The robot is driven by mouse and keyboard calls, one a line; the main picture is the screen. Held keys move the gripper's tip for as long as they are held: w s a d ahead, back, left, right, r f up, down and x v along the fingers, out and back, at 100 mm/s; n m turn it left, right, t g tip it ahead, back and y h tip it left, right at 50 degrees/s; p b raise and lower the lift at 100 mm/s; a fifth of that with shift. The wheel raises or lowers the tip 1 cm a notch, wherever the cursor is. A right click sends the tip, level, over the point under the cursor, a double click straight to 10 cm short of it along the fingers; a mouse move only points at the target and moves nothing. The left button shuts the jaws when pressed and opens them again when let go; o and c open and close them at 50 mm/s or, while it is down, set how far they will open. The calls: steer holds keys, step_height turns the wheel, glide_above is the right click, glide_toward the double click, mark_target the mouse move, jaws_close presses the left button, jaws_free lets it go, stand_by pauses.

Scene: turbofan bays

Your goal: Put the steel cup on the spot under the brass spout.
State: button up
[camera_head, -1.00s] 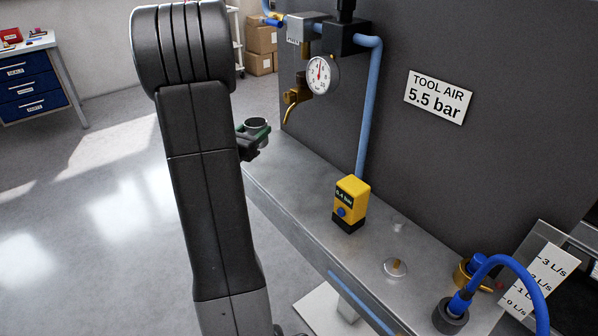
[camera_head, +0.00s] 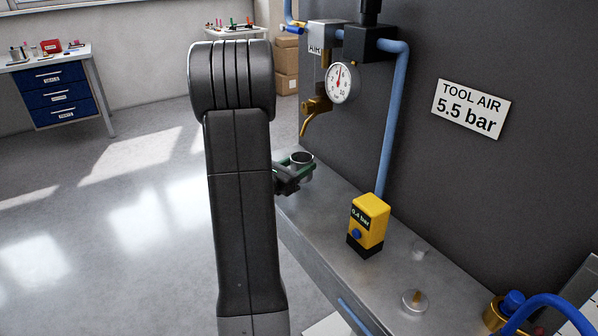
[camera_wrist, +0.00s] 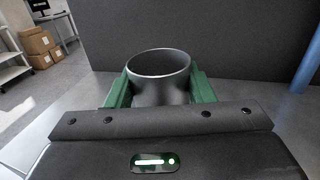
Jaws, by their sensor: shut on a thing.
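The steel cup (camera_head: 301,159) is upright between the green fingers of my gripper (camera_head: 293,170), near the far end of the steel bench. In the wrist view the cup (camera_wrist: 160,85) shows its open, empty-looking rim, with a finger of my gripper (camera_wrist: 158,92) on each side. My gripper is shut on it. The brass spout (camera_head: 312,118) hangs from the air unit, above the cup in the head view. I cannot tell whether the cup is straight under it or touches the bench. The spot under the spout is not visible.
The steel bench (camera_head: 335,229) runs along a dark panel (camera_head: 450,60). A blue pipe (camera_head: 393,130) comes down behind the meter. Open floor lies left.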

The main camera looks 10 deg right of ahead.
steer(key=shift+f, duration=0.75)
steer(key=shift+f, duration=0.1)
steer(key=shift+f+b, duration=0.15)
steer(key=shift+b, duration=0.15)
steer(key=o, duration=1.1)
steer(key=shift+c, duration=0.2)
steer(key=shift+r+p, duration=0.3)
steer(key=shift+p, duration=0.05)
steer(key=shift+s+a+f, duration=0.1)
steer(key=shift+s+a, duration=0.05)
steer(key=shift+a, duration=0.2)
steer(key=v, duration=1.1)
